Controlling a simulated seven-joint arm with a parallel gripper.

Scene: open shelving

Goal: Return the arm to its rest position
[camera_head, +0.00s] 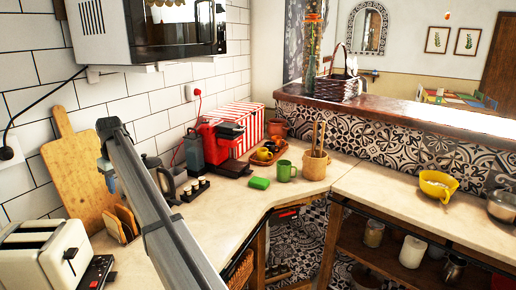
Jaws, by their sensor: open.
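My arm reaches up from the bottom edge, left of centre, over the counter (225,225).
A cutting board (75,165), toaster (42,252) and black kettle (168,184) stand close around the arm. A microwave (150,32) hangs above. The counter's front middle is clear.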

